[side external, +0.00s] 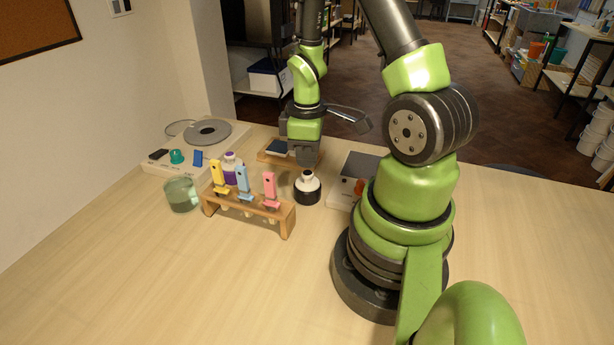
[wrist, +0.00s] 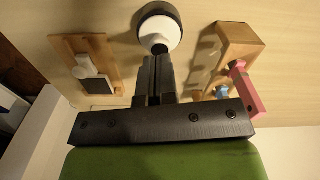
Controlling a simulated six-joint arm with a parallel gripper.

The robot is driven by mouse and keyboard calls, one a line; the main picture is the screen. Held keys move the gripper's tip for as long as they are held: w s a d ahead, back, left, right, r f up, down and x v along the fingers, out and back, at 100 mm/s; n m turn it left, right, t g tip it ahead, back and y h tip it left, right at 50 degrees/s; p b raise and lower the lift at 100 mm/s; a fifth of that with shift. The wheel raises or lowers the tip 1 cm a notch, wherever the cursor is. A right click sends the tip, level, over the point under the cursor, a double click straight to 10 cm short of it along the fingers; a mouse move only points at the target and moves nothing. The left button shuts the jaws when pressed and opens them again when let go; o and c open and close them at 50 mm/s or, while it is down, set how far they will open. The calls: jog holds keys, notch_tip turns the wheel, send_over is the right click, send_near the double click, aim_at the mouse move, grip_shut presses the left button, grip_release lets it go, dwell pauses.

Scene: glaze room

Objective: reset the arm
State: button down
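My gripper (side external: 305,160) hangs over the far part of the table, just behind and above a black and white bottle (side external: 307,188) in the side view. In the wrist view, the two dark fingers of my gripper (wrist: 155,62) lie side by side, and I see nothing held between them. The bottle (wrist: 161,28) shows just beyond the fingertips there, with its dark cap close to them in the picture. Whether they touch is not clear. The bottle stands on the table.
A wooden rack (side external: 223,207) with yellow, blue and pink clips stands left of the bottle. A beaker of green liquid (side external: 182,196) and a purple-capped bottle (side external: 232,168) are near it. A wooden board (wrist: 64,48) lies beside my gripper. The front table (side external: 150,290) is clear.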

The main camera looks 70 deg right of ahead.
jog(key=shift+f, duration=0.95)
jog(key=shift+r, duration=0.1)
jog(key=shift+r, duration=3.4)
jog(key=shift+w+a+r, duration=0.15)
jog(key=shift+r, duration=0.15)
jog(key=s+a+r+m+t+y, duration=0.1)
jog(key=s+a+r+m+t, duration=0.1)
jog(key=a+r, duration=0.5)
jog(key=s+a+r+m+t+y, duration=0.1)
jog(key=a+r+m+t, duration=0.3)
jog(key=a+r, duration=0.4)
notch_tip(320, 180, up, 2)
jog(key=shift+s+a+r+t, duration=0.1)
jog(key=shift+s+a+t, duration=0.2)
jog(key=shift+s+t, duration=0.4)
